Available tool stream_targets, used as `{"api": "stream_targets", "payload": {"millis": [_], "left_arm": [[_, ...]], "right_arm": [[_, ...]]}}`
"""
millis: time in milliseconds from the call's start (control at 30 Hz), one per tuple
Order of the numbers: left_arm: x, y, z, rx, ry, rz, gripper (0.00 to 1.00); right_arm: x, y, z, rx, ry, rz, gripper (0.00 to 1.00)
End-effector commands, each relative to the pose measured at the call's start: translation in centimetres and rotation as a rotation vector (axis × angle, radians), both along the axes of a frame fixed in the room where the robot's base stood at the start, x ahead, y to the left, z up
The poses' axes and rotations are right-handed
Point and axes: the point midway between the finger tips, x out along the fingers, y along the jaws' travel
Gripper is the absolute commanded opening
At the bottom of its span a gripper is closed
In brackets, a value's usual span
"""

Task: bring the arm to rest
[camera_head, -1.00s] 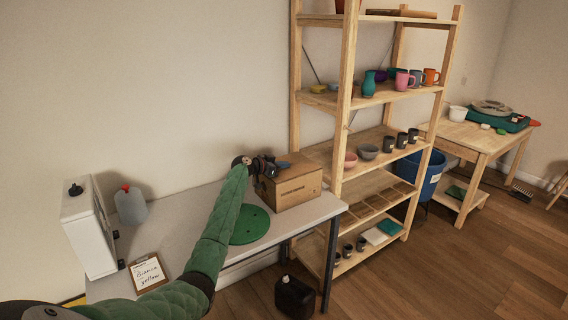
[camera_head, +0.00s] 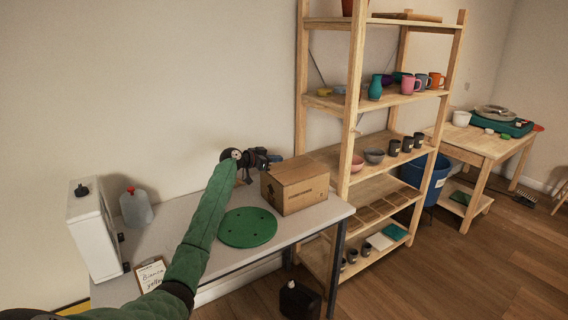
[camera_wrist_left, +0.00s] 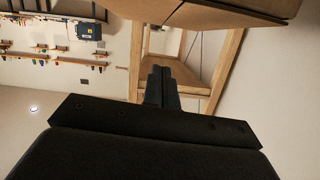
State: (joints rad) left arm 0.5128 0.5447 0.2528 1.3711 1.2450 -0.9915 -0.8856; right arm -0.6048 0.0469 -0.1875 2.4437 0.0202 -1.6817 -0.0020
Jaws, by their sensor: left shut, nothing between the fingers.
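My left arm, in a green sleeve, reaches in from the lower left over the grey table (camera_head: 180,222) in the head view. My left gripper (camera_head: 274,158) is shut and empty, above the table and just left of and behind the cardboard box (camera_head: 296,186). In the left wrist view, the two dark fingers (camera_wrist_left: 162,86) are together with nothing held. The box also shows at the top of that view (camera_wrist_left: 215,12). My right gripper is not in view.
A green round bat (camera_head: 248,228) lies on the table. A wooden shelf (camera_head: 352,100) with pots is at right. A black canister (camera_head: 299,300) is on the floor.

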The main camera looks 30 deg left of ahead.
Motion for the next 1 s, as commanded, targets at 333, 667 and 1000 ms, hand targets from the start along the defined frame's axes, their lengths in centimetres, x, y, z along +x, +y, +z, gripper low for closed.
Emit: {"api": "stream_targets", "payload": {"millis": [333,667,1000], "left_arm": [[-2.7,1.0,0.7,0.0,0.001,-0.002,0.0],[-2.8,1.0,0.7,-0.04,0.018,0.007,0.0],[-4.2,0.5,-0.8,-0.125,0.235,0.064,0.0]], "right_arm": [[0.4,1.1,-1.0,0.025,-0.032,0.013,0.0],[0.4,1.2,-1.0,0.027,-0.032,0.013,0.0],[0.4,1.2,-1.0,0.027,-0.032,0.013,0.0]]}}
